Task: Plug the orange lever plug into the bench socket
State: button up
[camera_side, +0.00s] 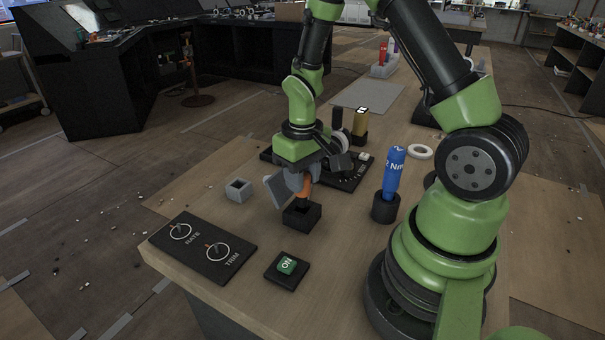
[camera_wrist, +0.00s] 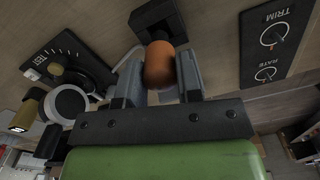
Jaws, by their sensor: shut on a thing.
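The orange lever plug (camera_side: 306,187) is between the fingers of my gripper (camera_side: 298,184), which is shut on it. In the wrist view my gripper (camera_wrist: 160,78) has a finger on each side of the plug (camera_wrist: 159,62). Right below the plug is a black square block (camera_side: 302,216) with an opening on top; it also shows in the wrist view (camera_wrist: 157,17). I cannot tell whether the plug's lower end is inside that opening. A small grey open-topped block (camera_side: 238,190) stands on the bench to the left. Neither block is labelled, so I cannot tell which is the bench socket.
A RATE and TRIM knob panel (camera_side: 203,248) lies front left, and a green ON switch (camera_side: 287,266) in front. A blue torque driver (camera_side: 392,172) stands in a black holder to the right. A black dial panel (camera_side: 345,172) and white ring (camera_side: 420,152) are behind.

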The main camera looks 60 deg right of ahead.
jog(key=shift+f, duration=1.2)
jog(key=shift+f, duration=0.25)
jog(key=shift+f, duration=0.5)
jog(key=o, duration=1)
jog(key=shift+r, duration=0.1)
notch_tip(320, 180, up, 9)
jog(key=shift+r, duration=0.4)
